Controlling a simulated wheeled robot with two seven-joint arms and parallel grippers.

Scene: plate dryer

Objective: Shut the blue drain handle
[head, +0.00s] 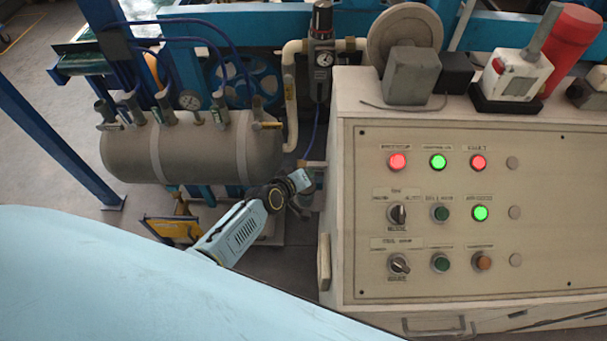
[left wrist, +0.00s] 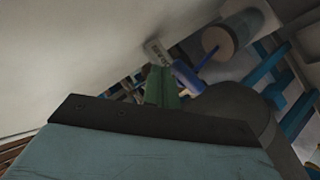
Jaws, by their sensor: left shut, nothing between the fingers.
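My left gripper (head: 306,194) is low between the grey tank and the beige control cabinet in the head view, close to the cabinet's left side. In the left wrist view its green fingers (left wrist: 161,88) are together with nothing between them. A blue piece (left wrist: 188,78), which looks like the drain handle, is just right of the fingertips; I cannot tell whether they touch. A thin blue line runs from it toward a cylindrical bowl (left wrist: 230,35). In the head view I cannot make out the handle. My right gripper is not in view.
The control cabinet (head: 345,215) with lit buttons stands right of my left gripper. The grey tank (head: 220,150) with a gauge and valves lies to the upper left. A filter regulator (head: 321,60) with a gauge is above. A yellow part (head: 170,228) is near my forearm.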

